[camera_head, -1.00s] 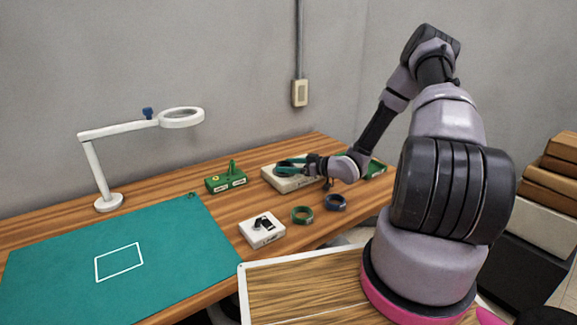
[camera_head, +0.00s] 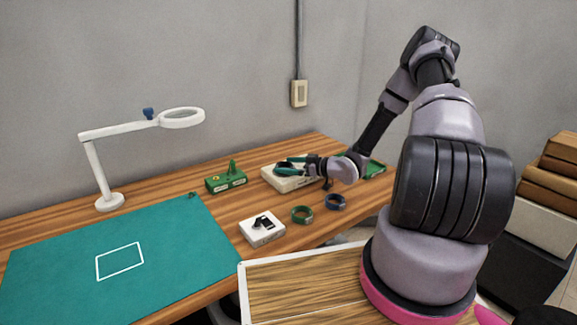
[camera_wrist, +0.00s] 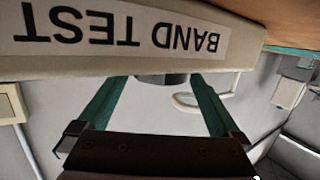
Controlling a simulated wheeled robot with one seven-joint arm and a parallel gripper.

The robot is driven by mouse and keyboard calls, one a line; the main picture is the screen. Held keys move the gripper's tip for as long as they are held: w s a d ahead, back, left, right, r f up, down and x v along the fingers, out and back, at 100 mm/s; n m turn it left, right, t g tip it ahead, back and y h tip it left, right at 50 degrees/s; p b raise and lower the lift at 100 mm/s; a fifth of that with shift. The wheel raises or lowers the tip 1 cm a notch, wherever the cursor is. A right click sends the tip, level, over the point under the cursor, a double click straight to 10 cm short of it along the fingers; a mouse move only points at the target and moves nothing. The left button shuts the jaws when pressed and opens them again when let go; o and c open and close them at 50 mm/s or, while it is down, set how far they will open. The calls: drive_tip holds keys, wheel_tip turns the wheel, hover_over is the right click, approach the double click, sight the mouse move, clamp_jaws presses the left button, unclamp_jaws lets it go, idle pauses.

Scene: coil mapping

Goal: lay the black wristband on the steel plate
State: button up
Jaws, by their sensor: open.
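My gripper (camera_head: 282,165) is over the beige box (camera_head: 272,181) at the back right of the bench, its green fingers open. The wrist view shows both fingers apart, with the box's upside-down "BAND TEST" label (camera_wrist: 121,27) close by. A dark band-like piece (camera_wrist: 160,79) shows between the fingers at the box's edge; it looks like the black wristband, partly hidden by the box. In the head view a dark shape (camera_head: 285,167) lies between the fingers on the box top. I cannot make out the steel plate apart from the box top.
A green wristband (camera_head: 302,215) and a blue wristband (camera_head: 336,202) lie in front of the box. A white box (camera_head: 262,229) and a green block (camera_head: 226,181) stand to the left. A magnifier lamp (camera_head: 110,202) stands behind the teal mat (camera_head: 60,265), which is clear.

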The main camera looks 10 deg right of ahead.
drive_tip(key=shift+f, duration=0.1)
drive_tip(key=v, duration=1.2)
drive_tip(key=shift+r, duration=0.2)
drive_tip(key=shift+w+d+r+h, duration=0.2)
drive_tip(key=shift+w+h, duration=0.2)
drive_tip(key=w+d+r+m+g+h, duration=0.1)
drive_tip(key=d+r+m+h, duration=0.1)
drive_tip(key=d+r+h, duration=0.4)
drive_tip(key=w+d+r+m+h, duration=0.2)
drive_tip(key=r+h, duration=0.2)
drive_tip(key=r, duration=0.5)
drive_tip(key=s+a+r+m+g+h, duration=0.1)
drive_tip(key=s+r+m+h, duration=0.1)
drive_tip(key=s+r+m, duration=0.3)
drive_tip(key=s+r+h, duration=0.1)
drive_tip(key=s+r, duration=0.2)
drive_tip(key=r, duration=0.4)
drive_tip(key=s+a+r+m+y, duration=0.1)
drive_tip(key=s+a+r, duration=0.2)
drive_tip(key=s, duration=0.4)
drive_tip(key=s+a+r+m+y, duration=0.1)
drive_tip(key=s+a+r+m, duration=0.1)
drive_tip(key=s+a, duration=0.3)
drive_tip(key=s+a+r+m+g+y, duration=0.1)
drive_tip(key=s+a+r, duration=0.3)
drive_tip(key=s, duration=0.5)
drive_tip(key=shift+r+m+y, duration=0.4)
drive_tip(key=shift+r+m, duration=0.05)
drive_tip(key=shift+m, duration=0.25)
